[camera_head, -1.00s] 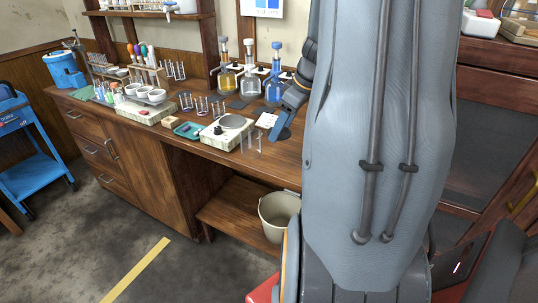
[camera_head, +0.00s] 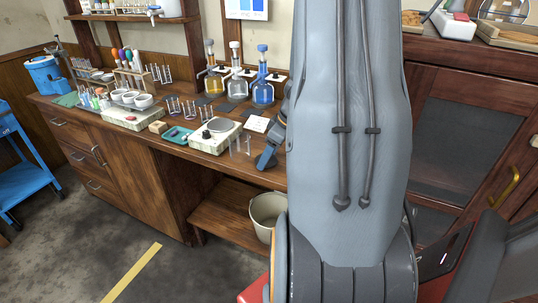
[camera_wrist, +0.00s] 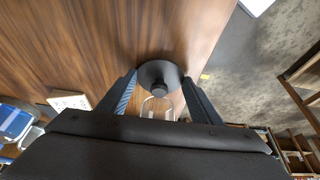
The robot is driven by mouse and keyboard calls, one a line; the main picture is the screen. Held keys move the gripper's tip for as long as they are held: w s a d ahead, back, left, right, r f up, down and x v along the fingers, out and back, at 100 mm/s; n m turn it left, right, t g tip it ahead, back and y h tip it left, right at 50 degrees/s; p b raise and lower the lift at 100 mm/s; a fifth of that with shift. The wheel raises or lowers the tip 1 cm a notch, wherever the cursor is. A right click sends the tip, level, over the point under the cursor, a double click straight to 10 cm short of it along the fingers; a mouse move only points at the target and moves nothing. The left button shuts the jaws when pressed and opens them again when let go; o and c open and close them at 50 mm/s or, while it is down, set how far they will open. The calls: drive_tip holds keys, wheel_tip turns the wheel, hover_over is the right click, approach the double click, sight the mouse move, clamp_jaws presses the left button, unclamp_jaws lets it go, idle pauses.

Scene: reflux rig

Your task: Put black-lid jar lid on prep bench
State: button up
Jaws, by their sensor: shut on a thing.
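In the wrist view, my gripper (camera_wrist: 162,82) is shut on a round dark lid (camera_wrist: 158,70) with a small knob, one finger on each side of it. The lid is above the wooden bench top (camera_wrist: 90,40), near its edge; I cannot tell how high. In the head view, my gripper (camera_head: 268,157) shows partly past my arm at the right part of the bench (camera_head: 150,180). The lid is not clear there.
A hotplate (camera_head: 212,136) and small clear glassware (camera_head: 238,147) stand left of my gripper. Several flasks, including a blue one (camera_head: 262,92), stand behind. A bucket (camera_head: 266,213) sits on the lower shelf. A glass-door cabinet (camera_head: 465,130) is at the right.

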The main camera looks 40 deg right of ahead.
drive_tip(key=shift+f+b, duration=0.2)
drive_tip(key=shift+b, duration=0.1)
drive_tip(key=o, duration=1.1)
drive_tip(key=shift+c, duration=0.2)
drive_tip(key=shift+r, duration=0.1)
drive_tip(key=shift+r+p, duration=0.3)
drive_tip(key=b+v, duration=0.1)
drive_tip(key=v, duration=1.1)
drive_tip(key=s+a+f+m+g, duration=0.1)
drive_tip(key=s+a+f+m, duration=0.1)
drive_tip(key=a, duration=1.3)
drive_tip(key=s+a+f+m+g+h, duration=0.1)
drive_tip(key=s+a+f+m+g, duration=0.1)
drive_tip(key=a, duration=1.3)
drive_tip(key=shift+s+a+f+m+h, duration=0.15)
drive_tip(key=shift+s+f+m+h, duration=0.15)
drive_tip(key=shift+f, duration=0.35)
